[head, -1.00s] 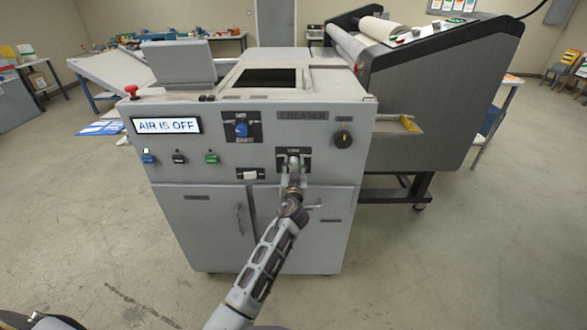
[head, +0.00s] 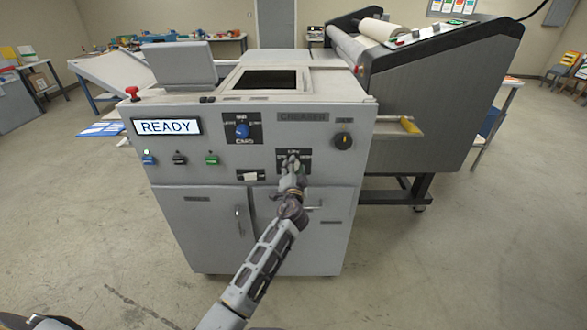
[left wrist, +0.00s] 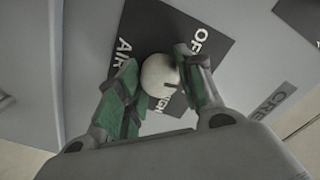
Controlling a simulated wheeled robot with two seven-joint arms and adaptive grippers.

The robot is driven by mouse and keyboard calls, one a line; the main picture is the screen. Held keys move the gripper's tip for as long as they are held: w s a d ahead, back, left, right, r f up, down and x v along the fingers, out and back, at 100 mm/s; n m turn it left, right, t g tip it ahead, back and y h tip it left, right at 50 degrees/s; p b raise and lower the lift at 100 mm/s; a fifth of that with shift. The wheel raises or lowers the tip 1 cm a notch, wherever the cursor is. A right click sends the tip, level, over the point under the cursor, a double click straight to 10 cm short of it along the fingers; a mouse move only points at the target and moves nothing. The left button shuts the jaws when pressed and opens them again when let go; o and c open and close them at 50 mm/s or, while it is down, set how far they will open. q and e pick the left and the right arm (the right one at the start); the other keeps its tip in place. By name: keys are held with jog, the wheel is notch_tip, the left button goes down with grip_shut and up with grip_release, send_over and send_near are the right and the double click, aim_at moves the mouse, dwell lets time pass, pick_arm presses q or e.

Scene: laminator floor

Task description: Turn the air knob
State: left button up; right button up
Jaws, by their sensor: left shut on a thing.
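The air knob is a pale round knob (left wrist: 160,72) on a dark plate lettered AIR in the left wrist view. In the head view its dark plate (head: 281,157) is on the right of the grey creaser's front panel, and the knob is mostly hidden by my gripper. My left gripper (head: 293,166) reaches up to it from below. In the left wrist view the green-padded fingers (left wrist: 162,85) are shut on the knob, one on each side. The display (head: 167,127) on the panel reads READY. My right gripper is not in view.
A blue knob (head: 242,131) sits left of the air plate, and a dark knob (head: 343,141) above right. Several small buttons and a red emergency button (head: 132,92) are at the left. A larger grey machine (head: 430,100) stands at the right. Floor is open in front.

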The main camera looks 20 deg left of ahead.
pick_arm(q)
jog(key=shift+d+m, duration=0.1)
jog(key=shift+m, duration=0.9)
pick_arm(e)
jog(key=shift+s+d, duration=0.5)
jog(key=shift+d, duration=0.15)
pick_arm(q)
jog(key=o, duration=0.6)
jog(key=shift+c, duration=0.2)
jog(key=o, duration=0.5)
jog(key=shift+s, duration=0.2)
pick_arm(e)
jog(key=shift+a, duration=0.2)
